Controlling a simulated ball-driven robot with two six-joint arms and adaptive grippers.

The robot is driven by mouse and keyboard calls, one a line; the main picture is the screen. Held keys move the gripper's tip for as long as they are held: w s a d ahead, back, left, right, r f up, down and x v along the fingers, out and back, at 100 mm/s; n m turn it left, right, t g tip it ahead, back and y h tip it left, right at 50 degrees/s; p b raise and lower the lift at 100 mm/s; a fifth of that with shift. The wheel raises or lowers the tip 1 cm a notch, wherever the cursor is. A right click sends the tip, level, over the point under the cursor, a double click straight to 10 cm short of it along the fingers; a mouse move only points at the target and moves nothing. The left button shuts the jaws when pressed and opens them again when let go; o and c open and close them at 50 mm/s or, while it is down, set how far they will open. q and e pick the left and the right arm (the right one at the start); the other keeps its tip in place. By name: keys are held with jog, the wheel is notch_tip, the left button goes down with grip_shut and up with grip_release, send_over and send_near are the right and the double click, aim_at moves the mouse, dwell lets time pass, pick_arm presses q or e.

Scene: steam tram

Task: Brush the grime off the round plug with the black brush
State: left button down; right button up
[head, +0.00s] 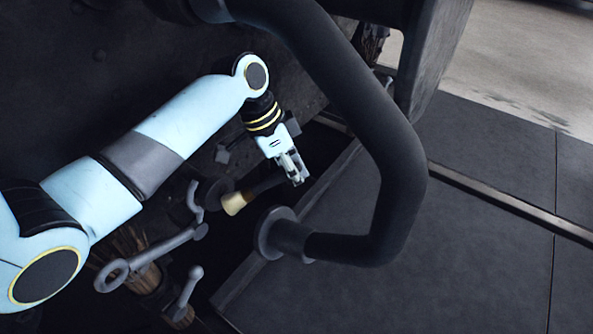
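My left gripper (296,174) hangs down at the end of the pale blue arm, near the middle of the head view. Its fingers are closed at the end of the dark handle of a brush (262,190). The brush points down and left, its pale tan bristle end at the lower left. A dark round piece (214,191), which looks like the round plug, sits just left of the bristles. The bristles partly overlap it; I cannot tell whether they touch. Grime on it is too dark to make out. My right gripper is not in view.
A thick dark bent handrail (400,170) curves close to the right of my gripper, ending at a round flange (277,232). Grey levers with a ring end (112,275) and a knob (194,272) stand below. A dark floor plate (470,260) lies clear at right.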

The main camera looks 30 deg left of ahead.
pick_arm(q)
jog(key=shift+a, duration=0.5)
jog(key=shift+p, duration=0.3)
